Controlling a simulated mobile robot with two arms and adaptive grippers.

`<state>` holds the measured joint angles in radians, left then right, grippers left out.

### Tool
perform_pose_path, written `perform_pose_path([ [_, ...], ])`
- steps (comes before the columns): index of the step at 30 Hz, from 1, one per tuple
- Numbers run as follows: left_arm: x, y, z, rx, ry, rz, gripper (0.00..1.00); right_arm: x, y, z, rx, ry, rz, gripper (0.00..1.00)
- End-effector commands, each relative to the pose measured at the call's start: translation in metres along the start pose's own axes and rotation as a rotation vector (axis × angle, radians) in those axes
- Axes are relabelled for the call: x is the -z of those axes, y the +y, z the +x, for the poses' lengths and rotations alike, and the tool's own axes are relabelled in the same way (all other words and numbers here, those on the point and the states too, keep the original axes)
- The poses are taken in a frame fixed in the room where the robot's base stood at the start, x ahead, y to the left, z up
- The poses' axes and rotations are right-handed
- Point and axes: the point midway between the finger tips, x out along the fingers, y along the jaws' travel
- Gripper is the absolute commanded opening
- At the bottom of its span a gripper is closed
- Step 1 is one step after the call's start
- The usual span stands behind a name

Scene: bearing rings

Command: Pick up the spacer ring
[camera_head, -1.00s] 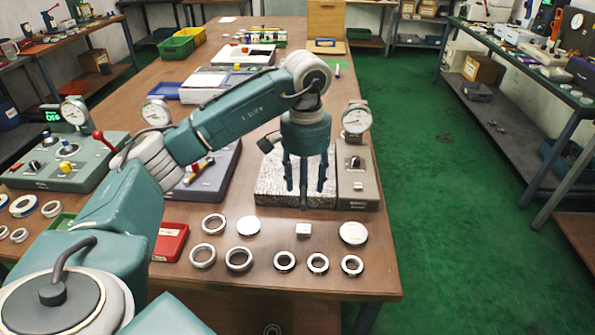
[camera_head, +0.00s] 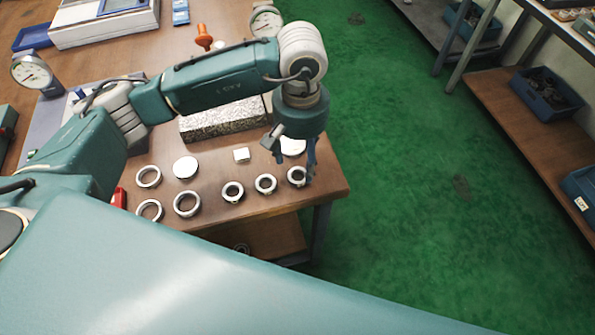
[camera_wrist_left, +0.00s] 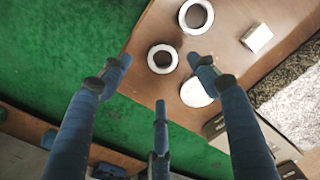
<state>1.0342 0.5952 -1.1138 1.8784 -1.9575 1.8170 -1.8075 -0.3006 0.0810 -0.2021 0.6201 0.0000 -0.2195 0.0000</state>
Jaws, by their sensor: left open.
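Several metal rings lie in two rows near the table's front edge; I cannot tell for certain which one is the spacer ring. The rightmost ring (camera_head: 289,177) lies under my left gripper (camera_head: 295,164), and fingers partly cover it in the head view. In the left wrist view this ring (camera_wrist_left: 151,63) shows between the spread fingertips of my left gripper (camera_wrist_left: 160,70), which is open and empty above it. A neighbouring ring (camera_wrist_left: 184,20) lies farther up in that view. My right gripper is not in view.
A pale disc (camera_head: 289,148) lies just behind the rightmost ring, close to the fingers. A small white block (camera_head: 241,155) and another disc (camera_head: 185,167) lie among the rings. A speckled granite block (camera_head: 222,118) stands behind. The table edge is close on the right.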

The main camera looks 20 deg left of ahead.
Motion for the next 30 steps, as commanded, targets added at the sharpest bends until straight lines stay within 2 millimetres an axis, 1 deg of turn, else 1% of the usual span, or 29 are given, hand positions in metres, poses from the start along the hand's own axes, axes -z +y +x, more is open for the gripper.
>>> perform_pose_path([
  [2, 0.0, -0.001, 0.006, 0.002, -0.001, -0.001, 0.61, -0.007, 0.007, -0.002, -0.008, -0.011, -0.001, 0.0],
  [5, -0.001, -0.002, 0.012, 0.002, -0.003, -0.001, 0.61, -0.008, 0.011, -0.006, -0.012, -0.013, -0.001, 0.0],
  [10, -0.003, -0.004, 0.036, 0.003, -0.006, -0.001, 0.61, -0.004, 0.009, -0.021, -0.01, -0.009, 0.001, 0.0],
  [12, -0.002, -0.004, 0.047, 0.001, -0.004, -0.002, 0.61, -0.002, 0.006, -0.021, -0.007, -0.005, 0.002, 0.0],
  [15, -0.002, -0.003, 0.057, 0.001, -0.002, 0.0, 0.61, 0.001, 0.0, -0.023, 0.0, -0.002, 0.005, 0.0],
  [19, -0.001, -0.003, 0.06, 0.0, 0.001, 0.001, 0.61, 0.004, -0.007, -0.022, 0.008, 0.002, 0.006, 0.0],
  [23, -0.001, -0.004, 0.06, 0.001, 0.001, 0.001, 0.61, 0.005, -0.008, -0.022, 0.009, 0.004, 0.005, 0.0],
  [26, -0.001, -0.004, 0.06, 0.001, 0.001, 0.001, 0.43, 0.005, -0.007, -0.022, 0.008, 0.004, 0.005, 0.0],
  [27, -0.001, -0.004, 0.06, 0.001, 0.001, 0.0, 0.35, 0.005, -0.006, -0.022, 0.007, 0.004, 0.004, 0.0],
  [29, -0.001, -0.004, 0.06, 0.001, 0.001, 0.0, 0.23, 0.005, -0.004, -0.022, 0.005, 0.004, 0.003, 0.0],
  [30, -0.001, -0.004, 0.06, 0.001, 0.001, 0.0, 0.15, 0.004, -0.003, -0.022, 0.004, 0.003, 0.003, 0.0],
])
